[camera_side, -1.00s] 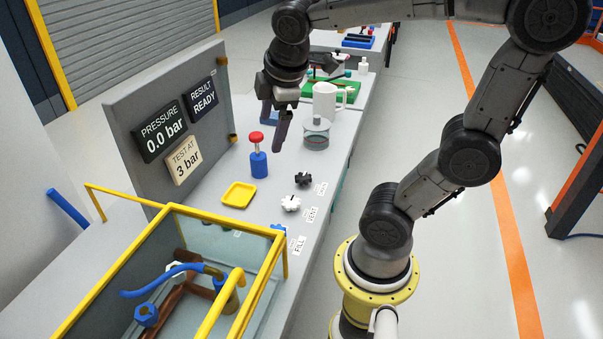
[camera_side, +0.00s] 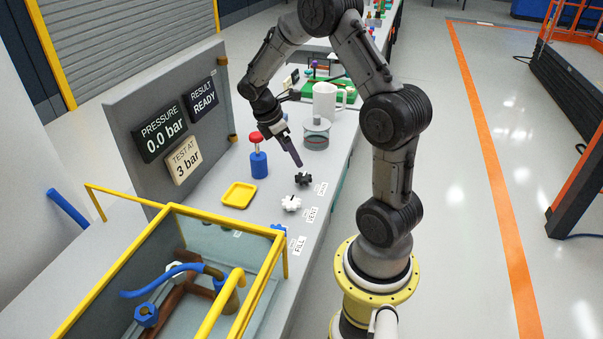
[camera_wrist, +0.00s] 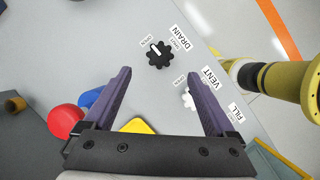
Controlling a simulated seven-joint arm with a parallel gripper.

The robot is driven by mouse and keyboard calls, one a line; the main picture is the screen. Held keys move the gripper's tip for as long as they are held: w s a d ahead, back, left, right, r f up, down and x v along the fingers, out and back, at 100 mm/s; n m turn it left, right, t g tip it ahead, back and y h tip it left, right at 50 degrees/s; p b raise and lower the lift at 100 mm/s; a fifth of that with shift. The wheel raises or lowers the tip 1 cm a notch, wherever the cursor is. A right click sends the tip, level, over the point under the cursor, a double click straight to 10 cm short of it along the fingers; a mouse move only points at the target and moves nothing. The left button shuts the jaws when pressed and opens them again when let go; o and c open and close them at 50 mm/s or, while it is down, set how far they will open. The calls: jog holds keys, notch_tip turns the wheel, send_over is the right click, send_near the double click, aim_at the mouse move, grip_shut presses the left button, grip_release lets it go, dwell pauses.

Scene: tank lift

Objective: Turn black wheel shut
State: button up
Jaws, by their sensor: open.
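The black wheel (camera_side: 303,179) sits on the grey bench beside the DRAIN label. In the wrist view the black wheel (camera_wrist: 158,53) lies ahead of the fingertips, between their lines, with a white pointer mark on top. The mark points up and left, toward the small OPEN tag. My gripper (camera_side: 297,164) is just above and behind the wheel in the side view, apart from it. In the wrist view my gripper (camera_wrist: 160,80) has its two purple fingers spread wide with nothing between them.
A white wheel (camera_side: 291,203) marked VENT stands beside the black one. A blue pump with a red knob (camera_side: 257,138), a yellow tray (camera_side: 239,195) and a glass jar (camera_side: 316,134) stand nearby. A yellow-framed tank (camera_side: 190,270) fills the front left. The panel reads 0.0 bar.

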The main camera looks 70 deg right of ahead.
aim_at(303, 176)
jog(key=x, duration=0.9)
jog(key=shift+s+f, duration=0.1)
jog(key=shift+f, duration=0.1)
jog(key=c, duration=1.4)
